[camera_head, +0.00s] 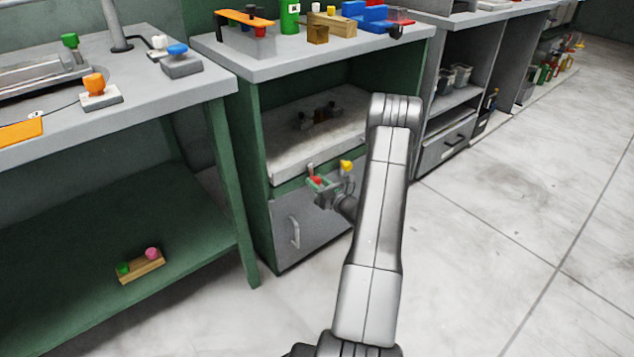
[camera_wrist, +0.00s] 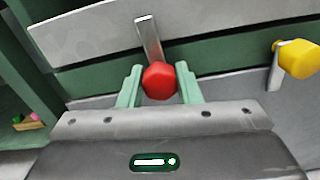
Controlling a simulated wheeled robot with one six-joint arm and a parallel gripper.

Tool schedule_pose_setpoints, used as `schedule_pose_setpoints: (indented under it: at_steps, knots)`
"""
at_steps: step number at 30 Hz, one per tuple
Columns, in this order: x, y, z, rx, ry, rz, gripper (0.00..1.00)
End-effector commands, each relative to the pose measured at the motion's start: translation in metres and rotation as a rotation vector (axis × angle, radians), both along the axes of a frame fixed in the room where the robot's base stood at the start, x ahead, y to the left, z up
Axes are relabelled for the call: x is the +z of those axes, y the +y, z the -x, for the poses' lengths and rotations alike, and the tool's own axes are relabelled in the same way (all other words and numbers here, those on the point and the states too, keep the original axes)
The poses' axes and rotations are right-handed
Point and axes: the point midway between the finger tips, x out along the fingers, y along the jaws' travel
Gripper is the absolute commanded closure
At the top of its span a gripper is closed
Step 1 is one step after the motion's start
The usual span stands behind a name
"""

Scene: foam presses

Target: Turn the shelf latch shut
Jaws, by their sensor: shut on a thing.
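A latch with a red knob (camera_wrist: 160,80) sits on the green rail under the pale shelf board (camera_wrist: 95,33). Its metal bar (camera_wrist: 149,40) points up, tilted slightly left, and overlaps the board's front edge. My gripper (camera_wrist: 160,86) is shut on the red knob, with one green finger on each side of it. In the head view, my gripper (camera_head: 319,187) is at the cabinet front, just below the shelf board (camera_head: 300,160). A second latch with a yellow knob (camera_wrist: 299,59) is to the right; its bar (camera_wrist: 274,74) points down over the grey panel.
A grey cabinet door (camera_head: 303,228) with a vertical handle is below my gripper. A green bench (camera_head: 60,235) stands at left with a small wooden block (camera_head: 141,267) on its lower shelf. The floor (camera_head: 510,215) at right is clear.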

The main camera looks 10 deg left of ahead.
Motion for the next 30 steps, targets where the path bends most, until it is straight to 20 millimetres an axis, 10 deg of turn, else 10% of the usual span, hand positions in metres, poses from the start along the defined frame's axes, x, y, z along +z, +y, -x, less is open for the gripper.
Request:
schedule_pose_setpoints:
  at_steps: [21,22,25,30]
  knots:
    - [-0.0010,-0.0003,0.0004,0.000,0.067,-0.049,0.92]
    - [-0.0010,-0.0003,0.0004,0.000,0.067,-0.049,0.67]
    - [-0.0009,-0.0002,0.0003,0.000,0.066,-0.049,0.48]
    - [-0.0005,-0.0003,0.0002,0.000,0.064,-0.049,0.48]
